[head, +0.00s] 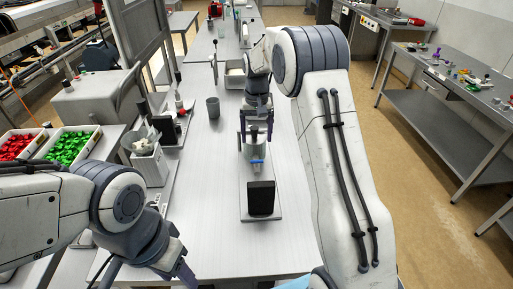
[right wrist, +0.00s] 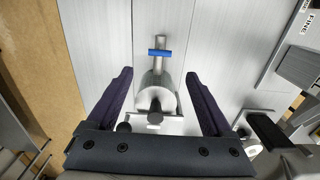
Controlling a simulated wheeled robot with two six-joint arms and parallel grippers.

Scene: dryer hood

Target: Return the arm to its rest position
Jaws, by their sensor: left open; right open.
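My right gripper (head: 256,128) is above the middle of the table, over a grey metal cylindrical device (head: 256,150) with a blue bar. In the right wrist view, its two dark fingers (right wrist: 158,85) are apart, and the device (right wrist: 158,90) shows between and beyond them. No grip on it shows; the clearance is hard to tell. The blue bar (right wrist: 160,53) lies beyond the fingertips. My left gripper (head: 145,275) is open and empty at the bottom left, low in the head view and partly cut off by the picture edge.
The device stands on a plate (head: 275,210) with a black block (head: 261,198). A grey cup (head: 213,108) stands to its left. Bins of red (head: 18,145) and green pieces (head: 70,148) stand at the far left. The table front (head: 225,245) is clear.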

